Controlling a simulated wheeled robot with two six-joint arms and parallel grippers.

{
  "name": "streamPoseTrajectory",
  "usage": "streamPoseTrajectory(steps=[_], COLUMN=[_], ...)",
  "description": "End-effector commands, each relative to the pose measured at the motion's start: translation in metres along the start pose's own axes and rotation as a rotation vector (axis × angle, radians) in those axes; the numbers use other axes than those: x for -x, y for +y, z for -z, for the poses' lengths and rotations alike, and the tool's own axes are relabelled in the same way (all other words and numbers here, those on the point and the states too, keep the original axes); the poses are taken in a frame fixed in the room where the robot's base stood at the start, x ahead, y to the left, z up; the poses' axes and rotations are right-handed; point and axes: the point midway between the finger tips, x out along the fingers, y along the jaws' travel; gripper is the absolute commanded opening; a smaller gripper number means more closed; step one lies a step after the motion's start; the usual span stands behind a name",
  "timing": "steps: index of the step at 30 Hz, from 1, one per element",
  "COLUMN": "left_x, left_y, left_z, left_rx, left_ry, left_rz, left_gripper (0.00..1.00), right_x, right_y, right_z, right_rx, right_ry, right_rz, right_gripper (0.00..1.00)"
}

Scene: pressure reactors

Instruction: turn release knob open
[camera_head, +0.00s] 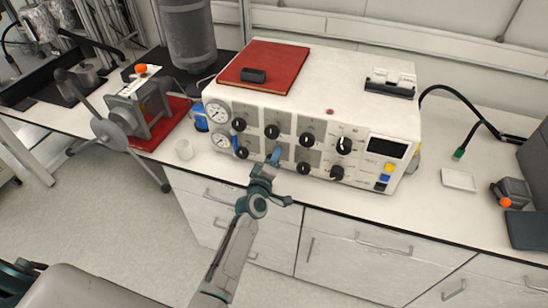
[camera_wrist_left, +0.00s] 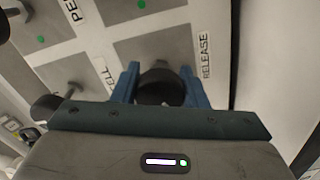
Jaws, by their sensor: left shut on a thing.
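The white control box (camera_head: 315,105) stands on the bench with two rows of black knobs on its front. My left gripper (camera_head: 275,156) is at the lower row, at the second knob from the left, which it mostly hides in the head view. In the left wrist view, the blue fingers of my left gripper (camera_wrist_left: 160,88) are shut on a black release knob (camera_wrist_left: 160,90), one on each side. The label RELEASE (camera_wrist_left: 205,55) is printed on the panel beside it. The knob's pointer direction is hard to tell. My right gripper is not in view.
Other knobs sit close by, such as a lower-row knob (camera_head: 303,168) just to the right. Two gauges (camera_head: 217,112) are on the box's left end. A red book (camera_head: 265,62) lies on top.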

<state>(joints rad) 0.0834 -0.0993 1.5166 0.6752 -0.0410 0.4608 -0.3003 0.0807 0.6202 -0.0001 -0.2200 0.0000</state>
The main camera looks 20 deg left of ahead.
Motion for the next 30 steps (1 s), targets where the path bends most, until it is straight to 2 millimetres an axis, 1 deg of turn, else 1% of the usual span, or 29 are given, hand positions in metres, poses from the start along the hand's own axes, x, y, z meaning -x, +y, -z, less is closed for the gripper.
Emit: streamPoseTrajectory(steps=[9, 22, 23, 24, 26, 30], left_x=[0.0003, 0.0004, 0.0004, 0.0004, 0.0003, 0.0002], left_y=[-0.0008, -0.0009, -0.0008, -0.0008, -0.0007, -0.0003], left_z=[-0.0005, -0.0006, -0.0006, -0.0005, -0.0005, -0.0003], left_rx=[0.084, 0.092, 0.092, 0.092, 0.091, 0.091], left_ry=[-0.001, -0.001, -0.001, -0.001, -0.001, -0.001], left_rz=[0.002, 0.002, 0.002, 0.002, 0.002, 0.001], left_gripper=[0.17, 0.17, 0.41, 0.49, 0.61, 0.61], right_x=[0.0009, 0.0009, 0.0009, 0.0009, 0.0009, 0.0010], right_y=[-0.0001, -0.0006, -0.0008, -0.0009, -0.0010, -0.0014], right_z=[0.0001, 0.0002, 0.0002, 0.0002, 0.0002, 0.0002], right_rx=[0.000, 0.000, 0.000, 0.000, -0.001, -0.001], right_ry=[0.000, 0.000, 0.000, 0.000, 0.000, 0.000], right_rz=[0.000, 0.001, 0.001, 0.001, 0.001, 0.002], right_gripper=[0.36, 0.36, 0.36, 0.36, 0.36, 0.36])
